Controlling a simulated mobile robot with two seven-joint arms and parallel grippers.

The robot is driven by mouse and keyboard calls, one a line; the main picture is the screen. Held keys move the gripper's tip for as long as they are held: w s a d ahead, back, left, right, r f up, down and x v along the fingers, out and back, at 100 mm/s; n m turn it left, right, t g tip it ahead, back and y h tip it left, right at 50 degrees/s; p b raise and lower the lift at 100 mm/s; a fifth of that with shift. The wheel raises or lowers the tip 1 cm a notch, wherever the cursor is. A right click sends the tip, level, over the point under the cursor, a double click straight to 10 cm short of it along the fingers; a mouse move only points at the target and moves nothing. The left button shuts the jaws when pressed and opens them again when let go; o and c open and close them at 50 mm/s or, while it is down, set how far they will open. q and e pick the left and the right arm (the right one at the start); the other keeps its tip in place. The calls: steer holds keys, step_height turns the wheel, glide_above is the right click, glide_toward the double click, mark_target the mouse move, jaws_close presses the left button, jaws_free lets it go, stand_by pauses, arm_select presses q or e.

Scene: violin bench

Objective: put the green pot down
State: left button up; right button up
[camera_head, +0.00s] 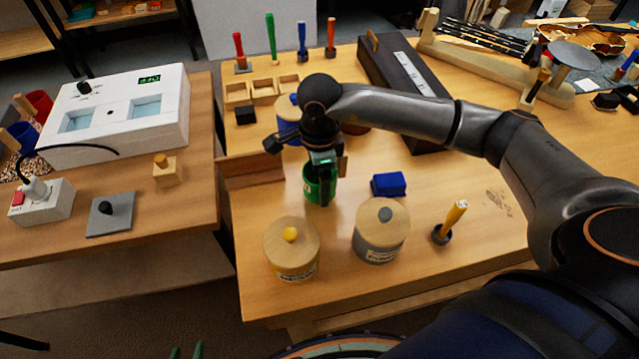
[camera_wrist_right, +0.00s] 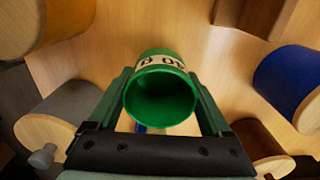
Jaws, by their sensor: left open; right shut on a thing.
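The green pot (camera_head: 317,190) is upright over the bench, behind the two lidded jars; I cannot tell whether its base touches the wood. My right gripper (camera_head: 324,166) is shut on it from above. In the right wrist view the pot (camera_wrist_right: 161,92) is between the two fingers, its open mouth towards the camera and a pale lettered label on its side. The inside looks empty.
A jar with a yellow knob (camera_head: 291,250), a grey-banded jar (camera_head: 381,232) and a blue block (camera_head: 388,185) stand nearby. A blue pot (camera_head: 288,130) is behind, partly hidden by my arm. A low wooden ledge (camera_head: 250,170) is left. Bare bench lies right of the blue block.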

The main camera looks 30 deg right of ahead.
steer(key=shift+f, duration=1.05)
steer(key=o, duration=1.1)
steer(key=shift+o, duration=0.2)
step_height(320, 180, up, 12)
steer(key=shift+r, duration=0.15)
